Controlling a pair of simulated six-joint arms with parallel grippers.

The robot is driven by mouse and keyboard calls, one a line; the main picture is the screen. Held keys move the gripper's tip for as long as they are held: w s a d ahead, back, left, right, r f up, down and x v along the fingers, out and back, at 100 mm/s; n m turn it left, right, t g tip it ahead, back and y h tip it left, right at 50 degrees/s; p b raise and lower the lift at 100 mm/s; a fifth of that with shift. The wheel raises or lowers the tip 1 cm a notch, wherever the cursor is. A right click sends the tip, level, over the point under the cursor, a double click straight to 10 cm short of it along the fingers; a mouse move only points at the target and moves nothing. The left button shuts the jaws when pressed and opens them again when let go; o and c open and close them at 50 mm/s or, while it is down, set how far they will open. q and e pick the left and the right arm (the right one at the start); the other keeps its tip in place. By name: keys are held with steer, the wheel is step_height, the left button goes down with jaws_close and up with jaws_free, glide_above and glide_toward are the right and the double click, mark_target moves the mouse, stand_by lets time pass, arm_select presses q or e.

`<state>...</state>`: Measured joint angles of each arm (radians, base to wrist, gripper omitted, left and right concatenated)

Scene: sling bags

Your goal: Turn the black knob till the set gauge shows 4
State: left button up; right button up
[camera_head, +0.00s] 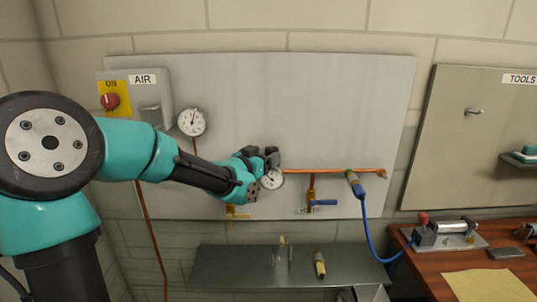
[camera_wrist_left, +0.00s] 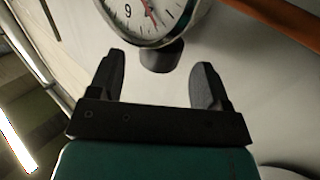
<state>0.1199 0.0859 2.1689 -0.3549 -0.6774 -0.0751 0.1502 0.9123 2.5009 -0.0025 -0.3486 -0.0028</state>
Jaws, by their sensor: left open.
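A small round gauge (camera_head: 271,179) with a white face sits on the grey wall panel, right beside my left gripper (camera_head: 266,158). In the left wrist view this gauge (camera_wrist_left: 152,14) is cut off by the top edge; a red needle shows, but I cannot read its value surely. A short black knob (camera_wrist_left: 161,56) sits at the gauge's rim. The left gripper (camera_wrist_left: 158,75) is open, with one finger on each side of the knob and a clear gap to both; the knob lies about level with the fingertips. In the head view the gripper hides the knob. My right gripper is not in view.
A larger gauge (camera_head: 192,122) hangs near the AIR box with its red switch (camera_head: 110,101). A copper pipe (camera_head: 325,171) runs right to a blue hose (camera_head: 366,225). A blue-handled valve (camera_head: 322,202) hangs below it. A shelf (camera_head: 225,265) lies underneath.

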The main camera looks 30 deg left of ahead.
arm_select(q)
steer(key=shift+w+d, duration=0.1)
steer(key=shift+w, duration=1)
steer(key=c, duration=0.9)
steer(key=shift+m+h, duration=0.7)
steer(key=shift+h, duration=0.4)
steer(key=o, duration=0.9)
